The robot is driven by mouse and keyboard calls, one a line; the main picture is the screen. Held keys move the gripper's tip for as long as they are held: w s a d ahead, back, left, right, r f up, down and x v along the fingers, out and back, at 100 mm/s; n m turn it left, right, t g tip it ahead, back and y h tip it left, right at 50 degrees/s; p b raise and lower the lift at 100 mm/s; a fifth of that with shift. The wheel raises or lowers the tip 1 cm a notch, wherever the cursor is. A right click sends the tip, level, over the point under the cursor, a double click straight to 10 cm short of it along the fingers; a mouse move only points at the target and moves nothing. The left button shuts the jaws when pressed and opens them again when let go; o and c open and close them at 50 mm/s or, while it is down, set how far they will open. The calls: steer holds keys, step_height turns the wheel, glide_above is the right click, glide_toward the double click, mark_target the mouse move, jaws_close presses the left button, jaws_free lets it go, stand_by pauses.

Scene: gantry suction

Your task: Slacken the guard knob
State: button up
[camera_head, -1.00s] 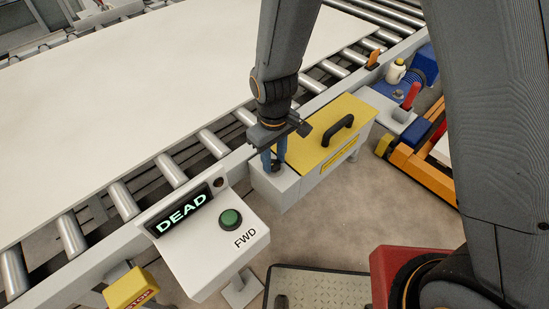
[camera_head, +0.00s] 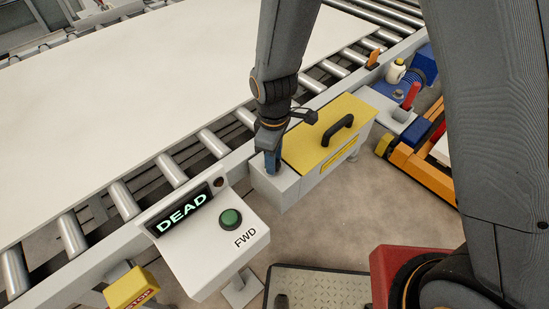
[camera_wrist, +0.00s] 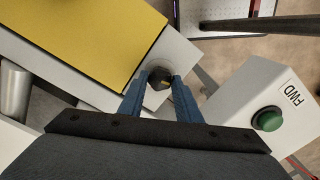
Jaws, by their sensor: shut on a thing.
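The guard knob (camera_wrist: 159,78) is a dark round knob with a small light mark, on the grey end block (camera_head: 275,188) beside the yellow guard cover (camera_head: 318,133). In the wrist view it sits between the blue fingertips of my gripper (camera_wrist: 160,88), which is shut on it. In the head view my gripper (camera_head: 271,166) points down onto the block and hides the knob. The yellow cover (camera_wrist: 75,45) lies flat, with a black handle (camera_head: 338,130) on top.
A white control box with a green button (camera_head: 230,219) marked FWD and a display (camera_head: 183,209) reading DEAD stands close by. A roller conveyor bears a large white sheet (camera_head: 130,80). An orange frame (camera_head: 424,170) stands at the right.

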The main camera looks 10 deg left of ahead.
steer(key=o, duration=1.1)
steer(key=shift+c, duration=0.2)
steer(key=shift+r+b, duration=0.75)
steer(key=shift+r, duration=3.2)
steer(key=s+d+r+m, duration=0.1)
steer(key=d+r+m, duration=0.2)
steer(key=d+m, duration=0.4)
steer(key=s+d+r+m+t, duration=0.1)
steer(key=d+m, duration=0.7)
steer(key=d, duration=1)
step_height(320, 180, up, 2)
steer(key=shift+s+d+r, duration=0.2)
steer(key=shift+s, duration=0.5)
